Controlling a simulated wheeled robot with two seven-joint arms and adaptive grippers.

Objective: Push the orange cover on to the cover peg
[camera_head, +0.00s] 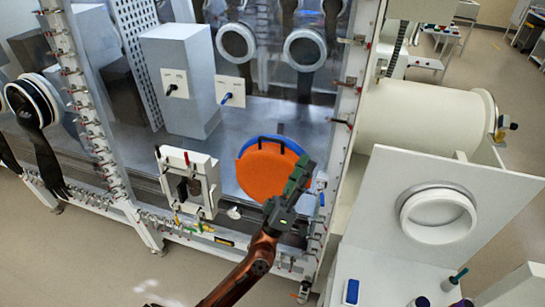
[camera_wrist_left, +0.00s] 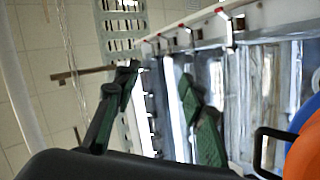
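The orange cover (camera_head: 268,172) is a round disc with a black bar handle across its upper part. A blue disc or ring (camera_head: 284,142) shows behind its upper edge. My left gripper (camera_head: 302,170), with dark green fingers, is at the cover's right edge in the head view. In the left wrist view the gripper (camera_wrist_left: 158,80) has its fingers apart with nothing between them. The orange cover (camera_wrist_left: 304,155) and its black handle are at that view's right edge, outside the fingers. I cannot make out the cover peg. My right gripper is not in view.
A grey box (camera_head: 185,80) with a black and a blue handle stands behind, left of the cover. A white-framed fixture (camera_head: 188,182) stands to the left. A white post lined with clamps (camera_head: 340,125) rises to the right. A white cylinder (camera_head: 420,115) lies further right.

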